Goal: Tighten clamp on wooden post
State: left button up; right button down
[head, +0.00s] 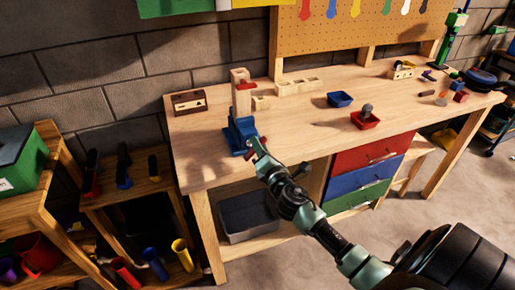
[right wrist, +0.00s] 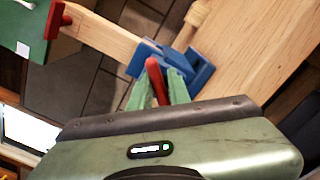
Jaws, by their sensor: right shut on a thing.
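A pale wooden post (head: 240,96) stands upright in a blue clamp (head: 243,134) near the front left of the workbench. In the right wrist view the post (right wrist: 105,37) runs from the upper left into the blue clamp (right wrist: 203,70). A small red piece (head: 247,86) sits near the post's top and also shows in the right wrist view (right wrist: 57,19). My right gripper (head: 258,150) is at the clamp's front. In the right wrist view its green fingers are shut on a red handle (right wrist: 156,80), which partly hides the clamp. My left gripper is not in view.
The wooden workbench (head: 300,122) holds a dark wooden box (head: 189,101), a blue bin (head: 340,99) and a red bin (head: 365,121). Drawers (head: 370,157) are below. A shelf with coloured tubes stands at left. The middle of the benchtop is clear.

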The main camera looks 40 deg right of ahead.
jog(key=shift+s+a+f+m, duration=0.1)
jog(key=shift+f+m, duration=0.45)
jog(key=shift+m, duration=0.75)
jog(key=shift+f+b, duration=0.15)
jog(key=shift+b, duration=0.15)
jog(key=c, duration=1.4)
grip_release()
jog(key=shift+s, duration=0.1)
jog(key=shift+c, duration=0.2)
jog(key=shift+r, duration=0.35)
jog(key=shift+r, duration=0.1)
